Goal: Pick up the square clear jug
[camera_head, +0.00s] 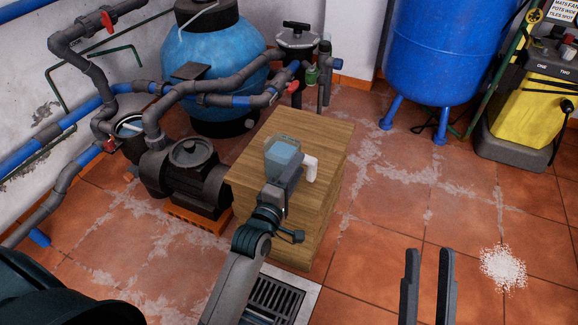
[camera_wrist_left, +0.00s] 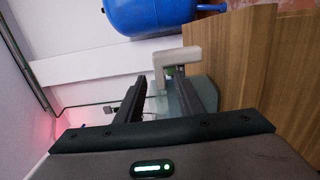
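The square clear jug (camera_head: 282,156) stands upright on the wooden block, with a pale bluish tint and a white handle (camera_head: 310,168) on its right. In the left wrist view its white handle (camera_wrist_left: 178,57) shows beyond the fingertips, and clear jug wall shows around the right finger. My left gripper (camera_head: 285,178) is at the jug's near side, close to the handle, and partly hides it. Its fingers (camera_wrist_left: 163,77) are apart in the left wrist view; I cannot tell whether they touch the jug. My right gripper (camera_head: 429,252) is open and empty over the floor.
The wooden block (camera_head: 325,140) stands beside a black pump (camera_head: 190,170) and grey pipes on the left. A blue tank (camera_head: 435,50) and a yellow machine (camera_head: 535,105) stand at the back right. The tiled floor right of the block is mostly clear.

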